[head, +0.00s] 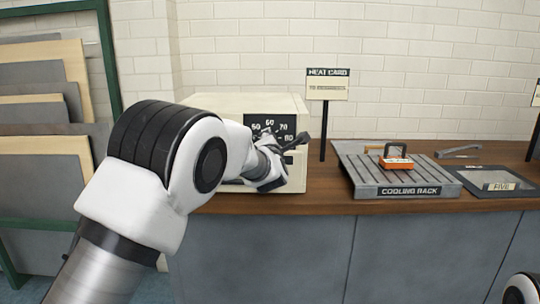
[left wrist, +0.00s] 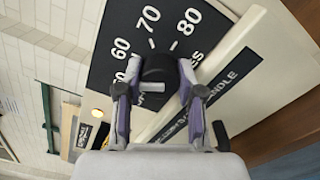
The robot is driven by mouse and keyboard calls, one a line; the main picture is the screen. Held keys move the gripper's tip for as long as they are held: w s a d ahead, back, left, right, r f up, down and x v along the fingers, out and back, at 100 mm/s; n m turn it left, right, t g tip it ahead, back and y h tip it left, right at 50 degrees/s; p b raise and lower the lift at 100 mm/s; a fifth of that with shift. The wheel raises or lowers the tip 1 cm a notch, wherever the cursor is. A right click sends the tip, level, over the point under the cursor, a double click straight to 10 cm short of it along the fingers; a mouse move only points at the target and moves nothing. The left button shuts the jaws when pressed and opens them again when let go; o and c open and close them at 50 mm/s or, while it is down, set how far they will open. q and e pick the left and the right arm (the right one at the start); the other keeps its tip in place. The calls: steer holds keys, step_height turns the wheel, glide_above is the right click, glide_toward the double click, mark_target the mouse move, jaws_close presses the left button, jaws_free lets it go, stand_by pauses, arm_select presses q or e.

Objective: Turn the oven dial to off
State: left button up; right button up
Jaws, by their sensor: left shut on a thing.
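The oven (head: 215,103) is a cream box on the counter at the left. Its black dial panel (head: 262,123) carries white numbers, with 50, 60, 70 and 80 readable. In the left wrist view, the round black dial (left wrist: 158,68) sits between my fingers, with a pale bar on its face. My left gripper (left wrist: 160,80) is shut on the dial, one finger on each side. In the head view, my left gripper (head: 272,168) is at the oven front and covers the dial. I cannot tell the exact dial setting. My right gripper is not in view.
A heat card sign (head: 328,84) stands right of the oven. A cooling rack (head: 408,177) holds an orange block with a handle (head: 396,163). A dark tray labelled FIVE (head: 480,181) lies farther right.

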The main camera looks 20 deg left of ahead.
arm_select(q)
steer(key=n+b, duration=0.6)
steer(key=b, duration=0.1)
steer(key=n+b, duration=0.3)
steer(key=b, duration=0.1)
steer(key=shift+f, duration=0.3)
steer(key=shift+r+n+b, duration=0.2)
steer(key=shift+n+b, duration=1.45)
steer(key=shift+n, duration=0.15)
steer(key=o, duration=1.1)
steer(key=shift+o, duration=0.2)
steer(key=shift+s+r, duration=0.1)
steer(key=shift+s, duration=0.05)
steer(key=v, duration=1.1)
steer(key=shift+s, duration=0.35)
